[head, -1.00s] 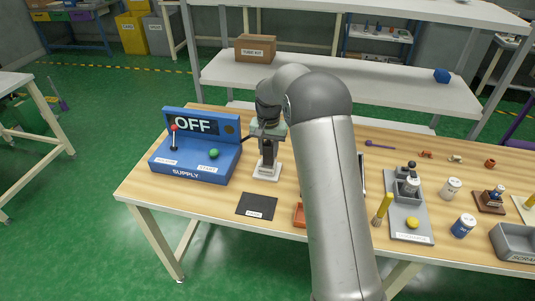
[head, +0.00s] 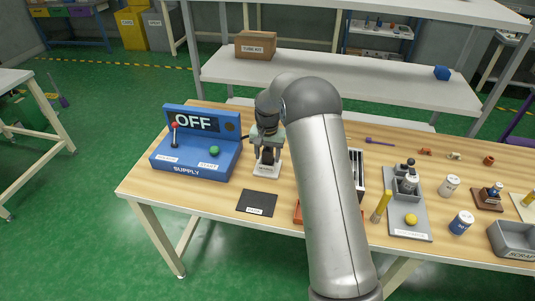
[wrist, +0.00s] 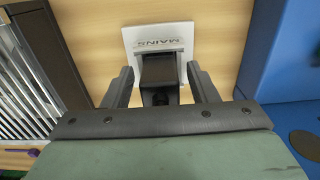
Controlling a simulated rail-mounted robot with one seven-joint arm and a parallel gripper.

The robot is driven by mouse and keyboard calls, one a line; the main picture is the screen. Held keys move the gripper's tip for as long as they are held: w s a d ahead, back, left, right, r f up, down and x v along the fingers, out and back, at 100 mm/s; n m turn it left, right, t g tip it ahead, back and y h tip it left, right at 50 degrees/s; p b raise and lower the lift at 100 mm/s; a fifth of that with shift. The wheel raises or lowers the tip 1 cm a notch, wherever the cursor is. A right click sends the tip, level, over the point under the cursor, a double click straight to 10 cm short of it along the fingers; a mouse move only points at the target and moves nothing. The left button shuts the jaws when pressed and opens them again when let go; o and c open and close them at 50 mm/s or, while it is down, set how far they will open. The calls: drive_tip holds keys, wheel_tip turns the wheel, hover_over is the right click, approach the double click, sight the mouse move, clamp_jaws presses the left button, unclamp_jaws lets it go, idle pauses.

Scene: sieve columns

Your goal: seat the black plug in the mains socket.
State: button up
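The mains socket is a white block labelled MAINS (wrist: 158,36). It also shows on the table in the head view (head: 267,171). The black plug (wrist: 159,70) is over the socket's middle in the wrist view. Whether it is fully in or only resting there is hidden. My gripper (wrist: 158,86) is open, one finger on each side of the plug, with wood showing in the gaps. In the head view my gripper (head: 267,148) is low over the socket, and the plug is mostly hidden there.
The blue supply box (head: 196,160), reading OFF, stands close left of the socket. A slotted rack (wrist: 25,75) stands on the other side, partly behind my arm. A black mat (head: 257,203) lies in front. A grey fixture plate (head: 408,220) and small parts are farther right.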

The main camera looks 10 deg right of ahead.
wheel_tip(320, 180, up, 12)
drive_tip(key=shift+f+b, duration=0.15)
drive_tip(key=shift+b, duration=0.55)
drive_tip(key=s+r+n, duration=0.1)
drive_tip(key=s+r, duration=0.2)
drive_tip(key=s, duration=0.6)
drive_tip(key=s+r+n, duration=0.2)
drive_tip(key=s+r, duration=0.2)
drive_tip(key=s, duration=0.5)
drive_tip(key=s+f+n, duration=0.1)
drive_tip(key=s+f, duration=0.1)
drive_tip(key=s, duration=0.9)
drive_tip(key=s+f+n, duration=0.1)
drive_tip(key=s+f, duration=0.2)
drive_tip(key=s, duration=0.7)
drive_tip(key=shift+s+a+f, duration=0.15)
drive_tip(key=shift+s+a, duration=0.15)
drive_tip(key=shift+s, duration=0.1)
